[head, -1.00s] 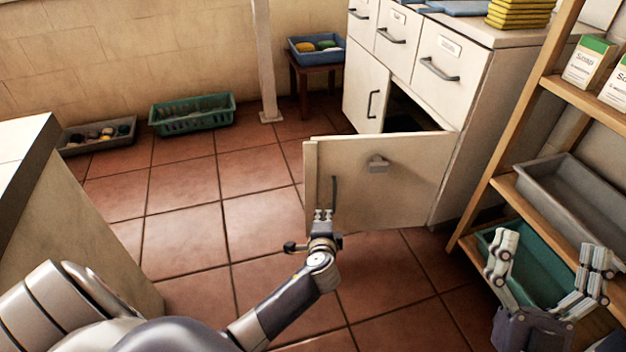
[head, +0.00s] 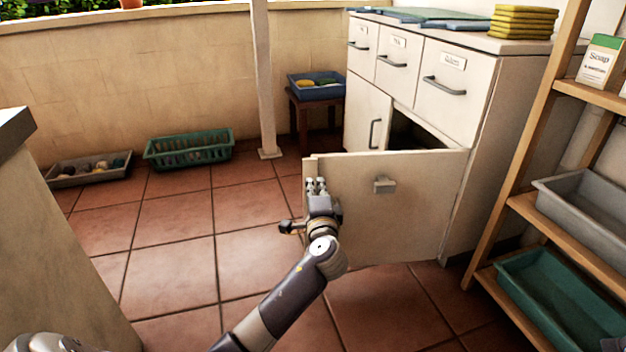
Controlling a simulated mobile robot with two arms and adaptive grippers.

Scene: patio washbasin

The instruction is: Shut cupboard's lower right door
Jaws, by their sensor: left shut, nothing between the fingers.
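The white cupboard (head: 515,130) stands at the back right in the head view. My left gripper (head: 316,184) is shut and empty, in front of the door's free left edge. It covers part of that edge; I cannot tell whether it touches. The lower left door (head: 367,115) is shut. My right gripper is not in view.
A wooden shelf (head: 525,145) with a grey tray (head: 590,215) and a green tray (head: 560,295) stands right of the door. A counter (head: 60,240) is at left. Green (head: 190,150) and grey (head: 90,170) crates lie by the wall. Tiled floor between is clear.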

